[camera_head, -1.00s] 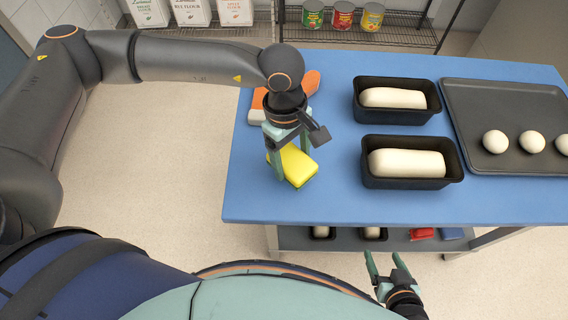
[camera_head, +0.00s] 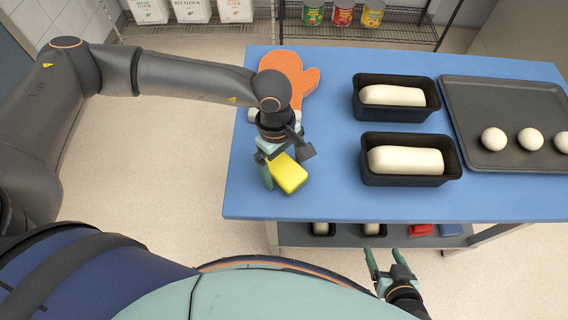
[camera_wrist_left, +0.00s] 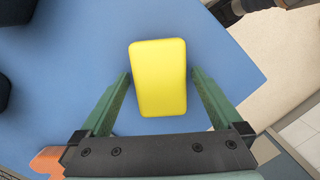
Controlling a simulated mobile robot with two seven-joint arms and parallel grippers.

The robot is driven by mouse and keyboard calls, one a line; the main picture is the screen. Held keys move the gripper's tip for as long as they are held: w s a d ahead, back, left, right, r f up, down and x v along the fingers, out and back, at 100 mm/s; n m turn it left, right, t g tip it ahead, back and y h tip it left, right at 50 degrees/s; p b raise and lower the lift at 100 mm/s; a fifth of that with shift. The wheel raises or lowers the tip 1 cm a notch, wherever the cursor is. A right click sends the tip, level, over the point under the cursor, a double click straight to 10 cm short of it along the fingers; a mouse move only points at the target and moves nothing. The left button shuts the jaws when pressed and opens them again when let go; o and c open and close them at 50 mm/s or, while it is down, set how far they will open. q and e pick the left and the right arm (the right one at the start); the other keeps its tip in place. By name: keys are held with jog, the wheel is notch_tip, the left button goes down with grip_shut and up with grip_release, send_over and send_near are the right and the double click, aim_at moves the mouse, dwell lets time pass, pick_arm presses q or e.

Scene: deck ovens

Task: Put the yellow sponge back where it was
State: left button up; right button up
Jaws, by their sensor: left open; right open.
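The yellow sponge (camera_head: 289,174) lies on the blue table top near its left front corner. My left gripper (camera_head: 283,168) is over it, pointing down, with its fingers open on either side of the sponge. In the left wrist view the sponge (camera_wrist_left: 158,78) sits between the two green fingers (camera_wrist_left: 160,78), with a visible gap on each side. My right gripper (camera_head: 385,257) is open and empty, low in front of the table's front edge.
An orange oven mitt (camera_head: 287,72) lies behind my left gripper, partly hidden by the arm. Two black loaf pans (camera_head: 408,180) with dough stand right of the sponge. A dark tray (camera_head: 490,92) with dough balls is at far right. The blue table (camera_head: 325,205) is clear between sponge and pans.

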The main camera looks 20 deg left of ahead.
aim_at(278, 162)
pick_arm(q)
jog(key=shift+r, duration=0.1)
notch_tip(278, 162, up, 12)
jog(key=a+b, duration=0.1)
jog(key=shift+w+a, duration=0.25)
jog(key=shift+w, duration=0.2)
dwell(0.4)
